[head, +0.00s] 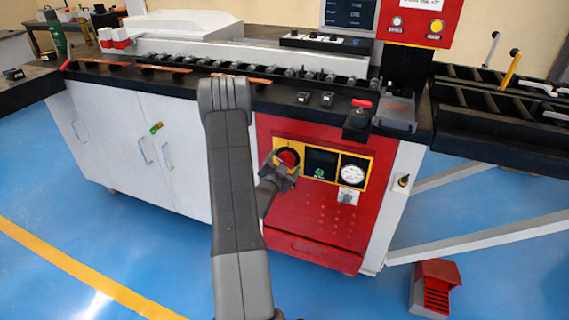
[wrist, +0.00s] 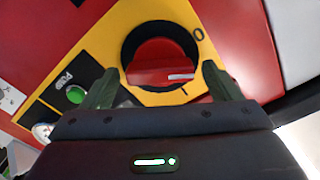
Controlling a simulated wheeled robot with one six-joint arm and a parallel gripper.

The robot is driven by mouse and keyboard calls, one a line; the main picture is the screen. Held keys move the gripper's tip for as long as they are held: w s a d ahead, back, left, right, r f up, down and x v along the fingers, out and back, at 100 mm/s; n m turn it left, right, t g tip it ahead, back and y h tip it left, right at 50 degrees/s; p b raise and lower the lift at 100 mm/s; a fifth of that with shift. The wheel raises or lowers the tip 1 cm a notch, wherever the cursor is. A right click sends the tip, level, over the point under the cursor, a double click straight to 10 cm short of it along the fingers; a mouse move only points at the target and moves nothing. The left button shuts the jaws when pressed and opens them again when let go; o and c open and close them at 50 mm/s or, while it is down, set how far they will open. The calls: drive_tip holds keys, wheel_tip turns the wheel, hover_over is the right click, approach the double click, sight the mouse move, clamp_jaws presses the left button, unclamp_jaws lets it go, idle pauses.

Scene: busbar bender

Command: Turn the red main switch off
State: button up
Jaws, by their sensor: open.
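The red main switch (head: 288,157) sits on a yellow plate on the red front panel of the machine. In the wrist view the red knob (wrist: 158,58) is inside a black ring. A white line on the knob points right, between the marks 0 and I and closer to I. My gripper (wrist: 160,70) is open, one finger at each side of the knob's lower part. I see no clear contact between the fingers and the knob. In the head view my gripper (head: 283,167) is in front of the switch and partly covers it.
The machine's black top edge overhangs above. A red foot pedal (head: 435,288) stands on the blue floor at right.

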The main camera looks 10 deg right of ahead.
drive_tip(key=c, duration=1)
drive_tip(key=shift+b, duration=0.3)
drive_tip(key=n+b, duration=0.2)
drive_tip(key=b, duration=0.1)
drive_tip(key=shift+f, duration=0.15)
drive_tip(key=shift+a+n+b, duration=0.1)
drive_tip(key=shift+n+b, duration=1.35)
drive_tip(key=shift+n, duration=0.75)
drive_tip(key=shift+r, duration=0.2)
